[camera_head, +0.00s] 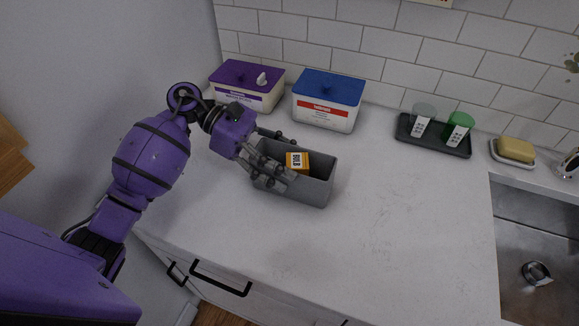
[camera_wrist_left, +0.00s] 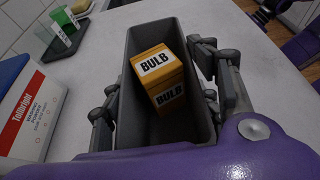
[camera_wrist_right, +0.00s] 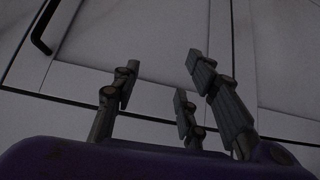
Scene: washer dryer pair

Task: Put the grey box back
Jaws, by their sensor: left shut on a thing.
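The grey box (camera_head: 318,190) is an open, long bin on the white counter, in front of the blue-lidded tub. An orange box labelled BULB (camera_head: 297,161) stands inside it. My left gripper (camera_head: 273,164) has its fingers on the two long sides of the grey box. In the left wrist view the fingers press on both walls of the grey box (camera_wrist_left: 133,133), with the orange BULB box (camera_wrist_left: 158,78) between the walls. I cannot tell if the grey box is lifted. My right gripper (camera_wrist_right: 160,90) is empty, fingers apart, facing white cabinet fronts.
A purple-lidded tub (camera_head: 245,88) and a blue-lidded tub (camera_head: 326,101) stand by the tiled wall. A dark tray (camera_head: 432,138) holds a grey-topped and a green-topped container. A yellow bar (camera_head: 516,150) lies on a dish beside the sink (camera_head: 530,235). The counter's middle and front right are clear.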

